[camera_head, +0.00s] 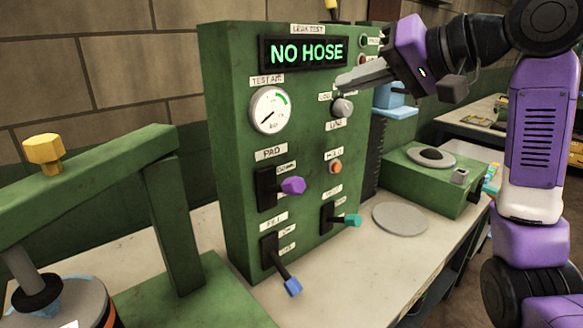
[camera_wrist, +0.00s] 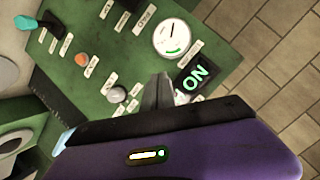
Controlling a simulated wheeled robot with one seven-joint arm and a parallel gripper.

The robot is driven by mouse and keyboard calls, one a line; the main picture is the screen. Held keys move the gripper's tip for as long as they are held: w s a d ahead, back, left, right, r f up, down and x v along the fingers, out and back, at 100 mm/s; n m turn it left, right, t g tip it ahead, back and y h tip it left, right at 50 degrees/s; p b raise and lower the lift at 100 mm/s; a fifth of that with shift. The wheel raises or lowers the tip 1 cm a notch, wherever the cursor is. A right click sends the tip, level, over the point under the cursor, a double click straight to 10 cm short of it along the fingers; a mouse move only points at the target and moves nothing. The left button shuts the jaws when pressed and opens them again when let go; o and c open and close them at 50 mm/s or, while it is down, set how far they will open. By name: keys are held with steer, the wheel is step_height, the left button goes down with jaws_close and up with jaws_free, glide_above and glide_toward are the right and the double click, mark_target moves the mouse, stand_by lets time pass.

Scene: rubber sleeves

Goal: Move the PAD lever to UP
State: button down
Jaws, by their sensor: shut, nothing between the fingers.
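The PAD lever (camera_head: 292,186) has a purple knob and sticks out of a black slot plate on the green panel (camera_head: 222,150). A PAD label sits above the slot, with a small label beside the slot's upper end that I read as DOWN; its lower label is hidden by the knob. The PAD lever's purple knob is not clear in the wrist view. My gripper (camera_head: 345,84) is shut and empty, in front of the panel's upper right, close to a grey knob (camera_head: 342,107). In the wrist view the shut fingers (camera_wrist: 158,92) point at the panel near the gauge and display.
The panel also bears a blue-tipped lever (camera_head: 291,286), a teal-tipped lever (camera_head: 352,220), an orange button (camera_head: 336,167), a gauge (camera_head: 269,110) and a display reading NO HOSE (camera_head: 306,52). A green press frame (camera_head: 85,185) stands left. A grey disc (camera_head: 400,219) lies right on the bench.

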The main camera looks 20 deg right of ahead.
mark_target(282, 189)
steer(key=s+f+m+g, duration=0.1)
steer(key=s+f+g, duration=0.2)
steer(key=f, duration=0.3)
steer(key=shift+a, duration=0.25)
steer(key=shift+w, duration=0.1)
steer(key=w+a+f, duration=0.4)
steer(key=a+f, duration=0.2)
steer(key=f, duration=0.2)
steer(key=shift+w+a+f+p, duration=0.2)
steer(key=shift+f+p, duration=0.1)
steer(key=shift+p, duration=0.15)
steer(key=shift+f, duration=0.15)
